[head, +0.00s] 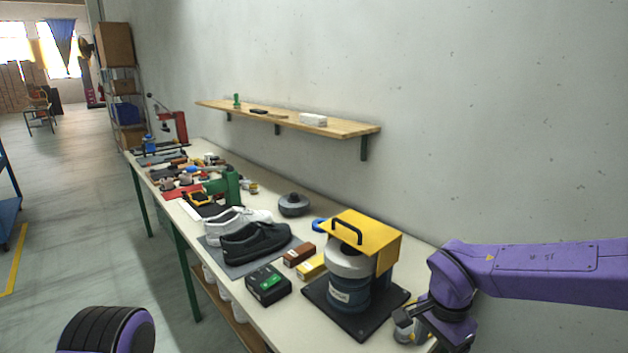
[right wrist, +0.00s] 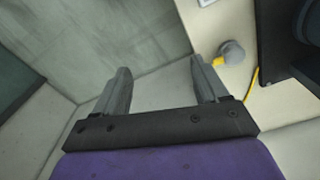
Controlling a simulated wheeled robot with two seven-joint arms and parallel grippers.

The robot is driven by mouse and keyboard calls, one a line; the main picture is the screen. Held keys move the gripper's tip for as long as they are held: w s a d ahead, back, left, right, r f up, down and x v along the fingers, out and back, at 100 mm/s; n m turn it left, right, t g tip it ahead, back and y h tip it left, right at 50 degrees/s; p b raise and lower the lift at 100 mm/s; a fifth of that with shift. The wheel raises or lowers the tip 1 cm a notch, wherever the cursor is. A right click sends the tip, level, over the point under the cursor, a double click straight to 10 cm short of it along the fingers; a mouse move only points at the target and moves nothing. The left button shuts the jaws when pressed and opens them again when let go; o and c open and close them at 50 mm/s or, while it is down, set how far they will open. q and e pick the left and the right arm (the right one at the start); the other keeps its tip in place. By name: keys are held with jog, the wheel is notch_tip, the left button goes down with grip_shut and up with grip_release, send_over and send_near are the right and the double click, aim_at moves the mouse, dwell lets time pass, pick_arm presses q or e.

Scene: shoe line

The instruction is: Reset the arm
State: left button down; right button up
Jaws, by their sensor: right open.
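My purple right arm comes in from the right in the head view, bent down at the near end of the workbench (head: 269,334). Its gripper is low at the picture's bottom edge there, and its fingers are hard to make out. In the right wrist view the right gripper (right wrist: 160,80) is open, its two grey fingers wide apart with nothing between them. Below them are pale floor and the bench edge. My left gripper is out of view; only a rounded purple and black part of mine shows at bottom left.
A yellow-topped machine with a grey-blue body (head: 350,285) stands on a black plate left of my right arm. A small grey round object (right wrist: 232,52) with a yellow cable lies near the right finger. Black and white shoes (head: 255,243) and a wall shelf (head: 345,129) are farther off.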

jog(key=d+f+m+t+h+b, duration=0.2)
jog(key=d+f+t+h, duration=0.45)
jog(key=f, duration=0.75)
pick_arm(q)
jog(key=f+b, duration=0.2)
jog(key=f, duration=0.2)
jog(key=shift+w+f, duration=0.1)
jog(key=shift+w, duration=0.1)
pick_arm(e)
jog(key=s+f+n+g+y, duration=0.1)
jog(key=s+f+n, duration=0.3)
jog(key=s+f, duration=0.5)
jog(key=s+f+n+g+y, duration=0.2)
jog(key=s+f+n, duration=0.2)
jog(key=s+f, duration=0.6)
jog(key=s+d, duration=0.1)
jog(key=s, duration=0.5)
jog(key=shift+f+y, duration=0.1)
jog(key=shift+y, duration=0.15)
